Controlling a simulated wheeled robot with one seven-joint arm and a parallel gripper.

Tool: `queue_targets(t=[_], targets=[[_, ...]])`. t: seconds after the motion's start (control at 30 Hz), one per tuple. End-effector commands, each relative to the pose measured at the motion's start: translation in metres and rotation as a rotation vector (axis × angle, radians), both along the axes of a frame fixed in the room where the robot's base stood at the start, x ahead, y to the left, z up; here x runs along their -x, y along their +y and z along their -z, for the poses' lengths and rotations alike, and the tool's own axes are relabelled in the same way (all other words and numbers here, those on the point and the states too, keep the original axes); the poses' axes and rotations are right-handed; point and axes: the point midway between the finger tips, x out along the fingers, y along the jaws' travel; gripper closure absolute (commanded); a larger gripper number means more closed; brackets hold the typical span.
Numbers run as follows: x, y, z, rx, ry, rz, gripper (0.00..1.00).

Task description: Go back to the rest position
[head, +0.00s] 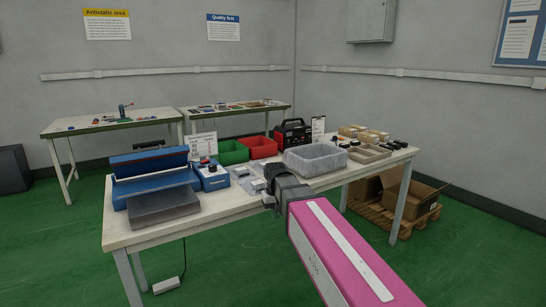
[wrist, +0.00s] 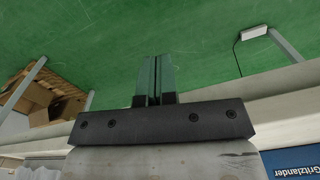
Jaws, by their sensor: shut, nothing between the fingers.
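My gripper (wrist: 156,62) shows in the wrist view with its two fingers together and nothing between them. Green floor lies behind the fingertips. In the head view the dark wrist end of my arm (head: 280,181) is over the front edge of the workbench (head: 235,208). The fingertips cannot be made out there.
Cardboard boxes (head: 410,194) stand on a pallet at right.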

Motion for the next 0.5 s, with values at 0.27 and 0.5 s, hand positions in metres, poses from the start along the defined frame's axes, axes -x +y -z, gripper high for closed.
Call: queue_targets(t=[0.27, 0.5], targets=[[0.043, -0.091, 0.088, 0.000, 0.002, 0.133, 1.00], [0.087, -0.152, 0.146, 0.000, 0.001, 0.238, 1.00]])
